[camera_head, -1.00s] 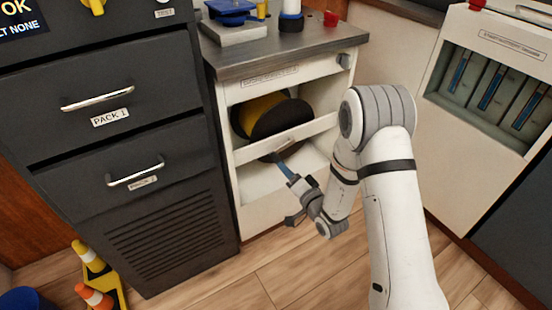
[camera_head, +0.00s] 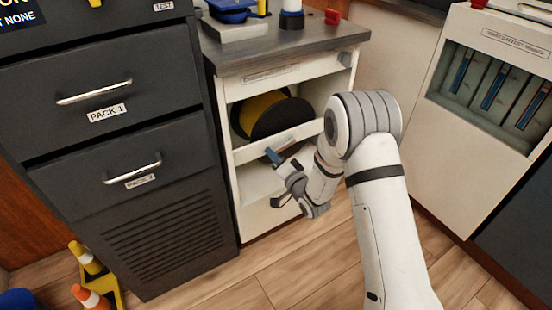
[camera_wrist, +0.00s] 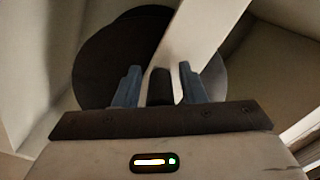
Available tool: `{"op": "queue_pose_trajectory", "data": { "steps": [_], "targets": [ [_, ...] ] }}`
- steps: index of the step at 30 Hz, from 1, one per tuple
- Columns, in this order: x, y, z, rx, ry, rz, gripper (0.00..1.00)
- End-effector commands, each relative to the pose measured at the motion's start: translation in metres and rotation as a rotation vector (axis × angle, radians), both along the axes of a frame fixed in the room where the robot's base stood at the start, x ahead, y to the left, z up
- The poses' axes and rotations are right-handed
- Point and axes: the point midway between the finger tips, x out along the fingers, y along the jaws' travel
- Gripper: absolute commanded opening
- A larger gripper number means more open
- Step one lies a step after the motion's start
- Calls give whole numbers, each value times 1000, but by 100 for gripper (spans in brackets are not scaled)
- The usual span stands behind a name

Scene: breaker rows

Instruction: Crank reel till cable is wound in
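The reel (camera_head: 281,118) sits inside the open white cabinet; it has a dark round flange and yellow cable (camera_head: 257,113) wound behind it. A pale crossbar (camera_head: 278,141) runs in front of the reel's lower part. My gripper (camera_head: 273,156) is just below this bar, its blue fingertips near the reel's lower edge. In the wrist view, my gripper (camera_wrist: 160,87) has its blue fingers apart, one on each side of a short dark block (camera_wrist: 160,86), perhaps the crank handle. Narrow gaps seem to show beside the block. The reel's dark disc (camera_wrist: 105,65) lies beyond, partly hidden by the bar.
Dark drawers (camera_head: 100,125) stand left of the cabinet. The grey cabinet top (camera_head: 290,48) carries a blue device and a red item. A white panel with slots (camera_head: 495,90) stands at right. Yellow and orange cones (camera_head: 90,270) are on the floor at left.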

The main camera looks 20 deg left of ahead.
Motion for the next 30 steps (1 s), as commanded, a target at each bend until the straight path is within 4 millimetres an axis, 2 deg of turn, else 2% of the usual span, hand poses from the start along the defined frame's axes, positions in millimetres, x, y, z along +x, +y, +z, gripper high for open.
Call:
{"op": "queue_pose_trajectory", "data": {
  "steps": [2, 13, 30],
  "targets": [
    [0, 0, 0, 0, 0, 0, 30],
    [0, -1, 0, 0, 0, -1, 0],
    [0, 1, 1, 6, 4, 1, 0]
  ]
}}
